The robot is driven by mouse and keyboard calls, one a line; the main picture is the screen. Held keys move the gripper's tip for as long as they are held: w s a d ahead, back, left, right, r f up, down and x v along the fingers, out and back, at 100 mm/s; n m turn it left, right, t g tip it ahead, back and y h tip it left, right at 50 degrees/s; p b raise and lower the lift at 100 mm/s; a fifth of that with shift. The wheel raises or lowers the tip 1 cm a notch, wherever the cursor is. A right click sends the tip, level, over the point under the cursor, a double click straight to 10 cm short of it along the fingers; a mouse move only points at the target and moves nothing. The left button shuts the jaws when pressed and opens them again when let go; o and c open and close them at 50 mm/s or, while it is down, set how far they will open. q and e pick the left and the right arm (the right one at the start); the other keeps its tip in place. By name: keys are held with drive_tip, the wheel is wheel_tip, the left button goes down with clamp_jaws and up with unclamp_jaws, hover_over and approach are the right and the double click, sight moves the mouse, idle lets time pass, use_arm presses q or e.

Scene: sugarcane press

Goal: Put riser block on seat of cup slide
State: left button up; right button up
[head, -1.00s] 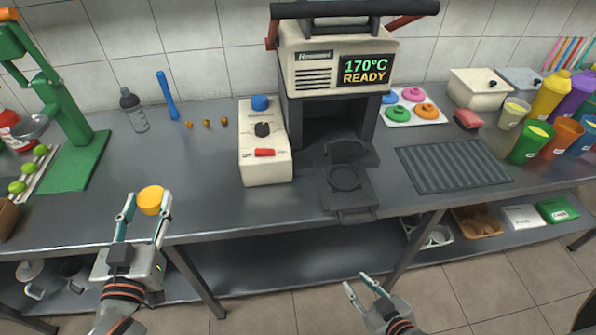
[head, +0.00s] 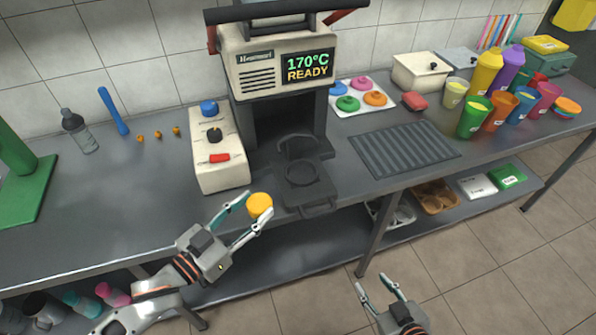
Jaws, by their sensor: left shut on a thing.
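The riser block appears to be the yellow-orange round piece (head: 260,204). My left gripper (head: 254,213) is shut on it and holds it near the counter's front edge. The dark cup slide (head: 318,208) sticks out from under the press, with a round ring-shaped seat (head: 300,173) on top. The seat looks empty. The block is to the left of and nearer than the seat, apart from it in the picture. My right gripper (head: 378,286) is open and empty, low in front of the counter.
The press (head: 255,60) reads 170°C READY. A white control box (head: 218,160) with knobs stands left of the slide. A ribbed drain mat (head: 405,150) lies to the right. Colored cups (head: 474,117) stand farther right. The counter left of the control box is mostly clear.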

sight(268, 197)
use_arm(q)
drive_tip(key=x, duration=1.1)
drive_tip(key=shift+w+d+r, duration=0.15)
drive_tip(key=shift+w+r, duration=0.05)
drive_tip(key=shift+r, duration=0.15)
drive_tip(key=x, duration=0.4)
drive_tip(key=shift+w+d, duration=0.25)
drive_tip(key=shift+w, duration=0.05)
drive_tip(key=shift+f, duration=0.75)
drive_tip(key=shift+f, duration=0.1)
drive_tip(key=o, duration=1.2)
drive_tip(key=shift+s+a, duration=0.2)
drive_tip(key=shift+s, duration=0.05)
drive_tip(key=v, duration=1.1)
drive_tip(key=shift+s+a, duration=0.2)
